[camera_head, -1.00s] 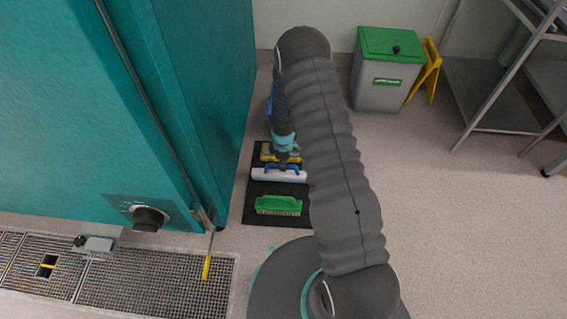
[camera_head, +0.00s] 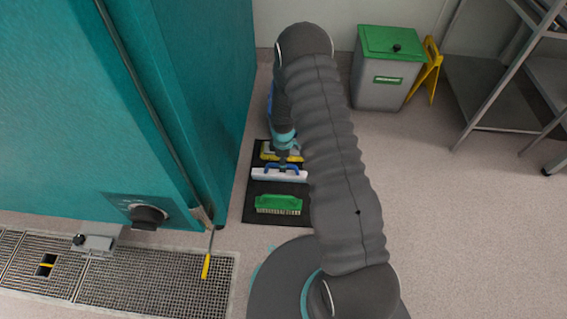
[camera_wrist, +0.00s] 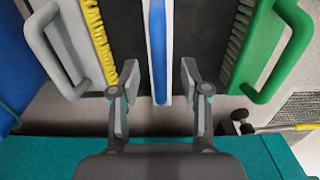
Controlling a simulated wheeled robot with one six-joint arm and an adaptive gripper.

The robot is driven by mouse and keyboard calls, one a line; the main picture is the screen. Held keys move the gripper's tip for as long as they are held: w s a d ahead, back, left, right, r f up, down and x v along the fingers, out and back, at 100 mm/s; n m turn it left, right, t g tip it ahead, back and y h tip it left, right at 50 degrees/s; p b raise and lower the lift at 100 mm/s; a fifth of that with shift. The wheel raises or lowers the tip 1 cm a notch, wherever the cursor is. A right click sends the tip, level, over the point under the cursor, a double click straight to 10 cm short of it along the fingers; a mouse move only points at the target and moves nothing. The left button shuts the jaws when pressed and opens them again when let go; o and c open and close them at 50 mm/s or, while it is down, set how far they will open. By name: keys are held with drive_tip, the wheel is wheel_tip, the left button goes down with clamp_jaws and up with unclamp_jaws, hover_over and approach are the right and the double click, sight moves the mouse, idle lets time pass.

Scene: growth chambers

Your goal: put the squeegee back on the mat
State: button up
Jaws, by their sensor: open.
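The squeegee (camera_head: 278,175), white with a blue handle, lies on the dark mat (camera_head: 249,213) between a yellow-bristled brush and a green brush. In the wrist view the squeegee (camera_wrist: 158,38) shows as a narrow white and blue strip, with the black mat (camera_wrist: 198,38) on both sides. My gripper (camera_wrist: 158,82) is open, one finger on each side of the squeegee's near end, with gaps visible. In the head view my gripper (camera_head: 287,157) is over the mat, partly hidden by my arm. I cannot tell its exact height above the squeegee.
The green brush (camera_head: 278,204) and the yellow-bristled brush (camera_wrist: 98,40) flank the squeegee closely. A teal chamber (camera_head: 190,120) stands left of the mat. A floor grate (camera_head: 150,285) and a yellow-handled tool (camera_head: 206,266) are nearer.

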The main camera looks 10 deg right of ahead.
wheel_tip(320, 180, up, 11)
idle(0.4)
drive_tip(key=s+r+m+g, duration=0.2)
drive_tip(key=s+r+m, duration=0.1)
drive_tip(key=s+m, duration=0.45)
drive_tip(key=s+r+m+t+p, duration=0.1)
drive_tip(key=s+r+m+t, duration=0.1)
drive_tip(key=s+r, duration=0.5)
drive_tip(key=s+r+m+t+p, duration=0.2)
drive_tip(key=s+r, duration=0.6)
drive_tip(key=r, duration=1.2)
drive_tip(key=s+r+m+t+p, duration=0.1)
drive_tip(key=s+r+m+t, duration=0.2)
drive_tip(key=s+r, duration=0.4)
wheel_tip(320, 180, up, 7)
drive_tip(key=shift+s+a+f+t+p, duration=0.1)
drive_tip(key=shift+s+a+t+p, duration=0.1)
drive_tip(key=shift+s+t+p, duration=0.15)
